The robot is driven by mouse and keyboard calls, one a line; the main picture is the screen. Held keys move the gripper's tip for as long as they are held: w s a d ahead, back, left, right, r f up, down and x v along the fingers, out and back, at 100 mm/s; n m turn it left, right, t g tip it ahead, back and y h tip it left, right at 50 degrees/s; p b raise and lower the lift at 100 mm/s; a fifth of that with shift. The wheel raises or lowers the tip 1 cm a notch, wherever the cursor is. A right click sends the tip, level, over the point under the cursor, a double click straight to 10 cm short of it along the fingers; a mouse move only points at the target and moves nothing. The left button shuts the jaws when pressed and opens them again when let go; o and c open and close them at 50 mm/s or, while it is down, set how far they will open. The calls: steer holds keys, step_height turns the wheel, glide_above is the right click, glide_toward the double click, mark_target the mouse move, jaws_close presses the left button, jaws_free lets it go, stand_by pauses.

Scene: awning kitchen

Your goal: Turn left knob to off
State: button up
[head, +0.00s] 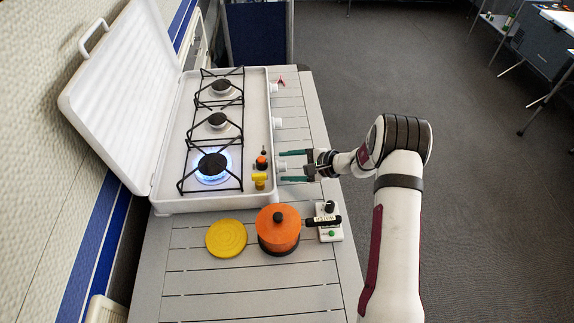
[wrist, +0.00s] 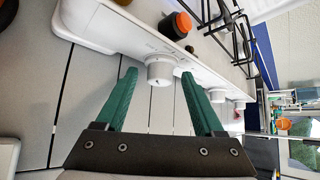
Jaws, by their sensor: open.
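The white camping stove (head: 258,100) stands on the slatted table with its lid open. Its knobs line the right side in the head view. The left knob (head: 283,168) is the nearest one, beside the lit burner with a blue flame (head: 212,168). My gripper (head: 281,166) is open, with green fingers pointing at the stove's side. In the wrist view the white left knob (wrist: 160,70) sits between the fingertips of my gripper (wrist: 158,75), one on each side. I cannot tell whether they touch it. The knob's pointer mark is not clear.
An orange pot (head: 279,232), a yellow disc (head: 226,238) and a small white device (head: 329,222) stand on the table (head: 200,285) in front of the stove. Small yellow (head: 260,181) and orange-black (head: 262,160) items sit on the stove near the knob. Other knobs (head: 277,123) lie farther along.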

steer(key=shift+w+a+f, duration=0.15)
steer(key=shift+a+f, duration=0.05)
steer(key=shift+a, duration=0.05)
jaws_close()
steer(key=shift+r+g, duration=0.1)
steer(key=shift+g, duration=0.2)
steer(key=m+g, duration=0.2)
steer(key=g, duration=0.1)
steer(key=shift+w, duration=0.35)
steer(key=shift+w+m+g+h, duration=0.15)
steer(key=shift+m+g+h, duration=0.15)
steer(key=shift+m+g, duration=0.95)
steer(key=shift+r+n+g, duration=0.1)
steer(key=shift+n+g, duration=0.15)
steer(key=shift+g, duration=0.3)
